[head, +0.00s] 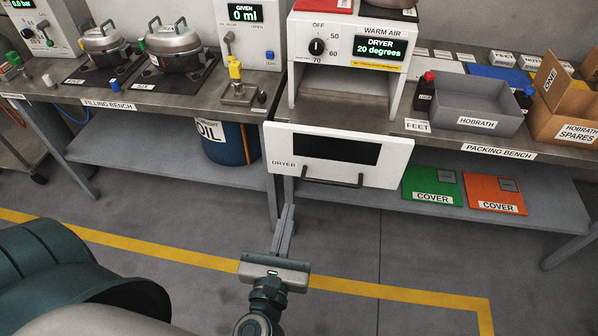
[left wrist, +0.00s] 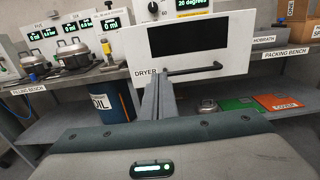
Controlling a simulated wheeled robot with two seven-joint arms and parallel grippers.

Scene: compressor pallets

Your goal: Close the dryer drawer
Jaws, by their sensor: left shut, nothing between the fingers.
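The dryer (head: 398,75) is a white box on the bench with a dial and a display reading 20 degrees. Its drawer (head: 395,160) is pulled out toward me, with a white front, a dark window and a dark bar handle (head: 333,183) low down. The drawer front also fills the upper middle of the left wrist view (left wrist: 235,58). My left gripper (head: 289,208) is shut and empty, its fingers pointing at the drawer. In the head view its tips show just below the drawer's lower edge, left of the handle. I cannot tell whether they touch. My right gripper is out of view.
A grey tray (head: 478,117) and a cardboard box (head: 560,115) stand on the packing bench to the right. Green (head: 432,184) and orange covers (head: 495,194) lie on the lower shelf. A blue oil drum (head: 230,143) stands below the filling bench. The floor before the benches is clear.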

